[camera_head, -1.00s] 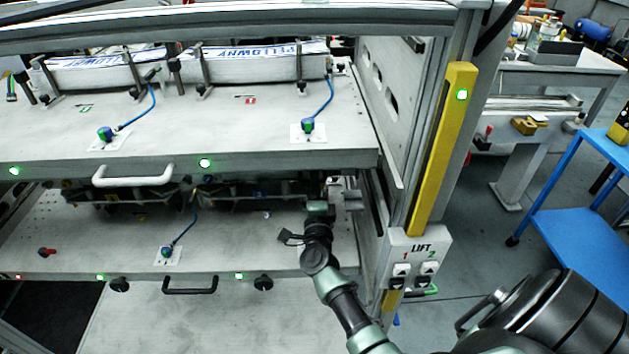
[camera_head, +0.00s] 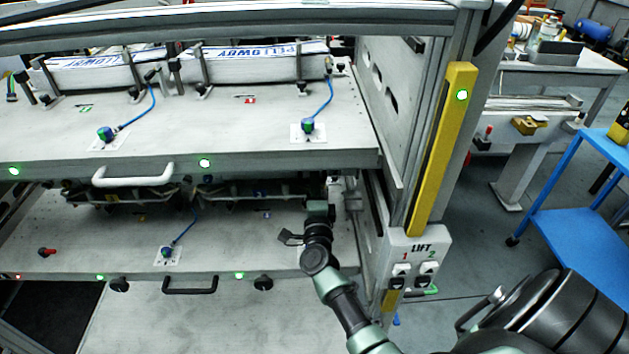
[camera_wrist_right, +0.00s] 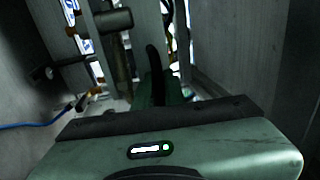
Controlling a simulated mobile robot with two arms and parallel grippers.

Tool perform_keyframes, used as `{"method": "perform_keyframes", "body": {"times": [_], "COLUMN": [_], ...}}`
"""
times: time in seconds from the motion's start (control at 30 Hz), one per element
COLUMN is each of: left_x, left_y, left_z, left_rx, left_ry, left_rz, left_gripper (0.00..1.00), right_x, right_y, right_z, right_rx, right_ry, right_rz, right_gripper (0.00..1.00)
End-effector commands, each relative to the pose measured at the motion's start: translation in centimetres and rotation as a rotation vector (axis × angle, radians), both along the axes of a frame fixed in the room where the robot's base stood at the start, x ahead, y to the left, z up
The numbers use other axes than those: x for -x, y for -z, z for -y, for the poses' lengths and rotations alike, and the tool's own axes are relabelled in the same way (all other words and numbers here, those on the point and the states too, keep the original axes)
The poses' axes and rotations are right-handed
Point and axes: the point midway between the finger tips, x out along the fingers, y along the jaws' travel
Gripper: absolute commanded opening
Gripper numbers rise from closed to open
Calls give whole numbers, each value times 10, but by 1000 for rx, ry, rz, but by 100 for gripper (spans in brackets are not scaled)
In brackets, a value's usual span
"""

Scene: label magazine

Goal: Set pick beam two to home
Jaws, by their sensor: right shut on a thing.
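My right gripper (camera_head: 318,208) reaches into the lower bay at its right end, close to the upright. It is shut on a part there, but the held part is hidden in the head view. In the right wrist view a dark curved piece (camera_wrist_right: 155,75) stands in front of the gripper body, and a grey cylinder (camera_wrist_right: 115,20) is at upper left. Dark beam-like structures (camera_head: 262,193) hang under the upper shelf in the lower bay. I cannot tell which is pick beam two. My left gripper is not in view.
The upper shelf (camera_head: 235,125) carries label stacks (camera_head: 255,62), posts and blue cables. The lower shelf (camera_head: 95,235) has a black handle (camera_head: 190,287). A yellow strip (camera_head: 442,150) and lift buttons (camera_head: 413,268) are on the right upright. A blue cart (camera_head: 570,215) stands right.

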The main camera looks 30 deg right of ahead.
Motion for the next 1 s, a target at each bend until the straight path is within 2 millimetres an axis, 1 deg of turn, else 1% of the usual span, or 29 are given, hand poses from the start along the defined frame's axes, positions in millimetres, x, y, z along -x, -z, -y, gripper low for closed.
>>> {"method": "perform_keyframes", "body": {"times": [0.27,0.37,0.6,0.7,0.8,0.9,1.0], "left_x": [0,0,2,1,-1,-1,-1], "left_y": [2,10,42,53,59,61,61], "left_z": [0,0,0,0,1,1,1], "left_rx": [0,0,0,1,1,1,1], "left_ry": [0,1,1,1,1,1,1], "left_rz": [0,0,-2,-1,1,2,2], "left_gripper": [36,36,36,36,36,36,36], "right_x": [-3,-16,-71,-89,-100,-106,-107], "right_y": [2,4,4,4,3,2,1], "right_z": [1,9,44,54,61,65,66], "right_rx": [-1,1,3,2,0,0,-1], "right_ry": [-1,-1,2,1,1,0,0], "right_rz": [-2,1,5,4,2,0,-1], "right_gripper": [0,0,0,0,0,0,0]}}
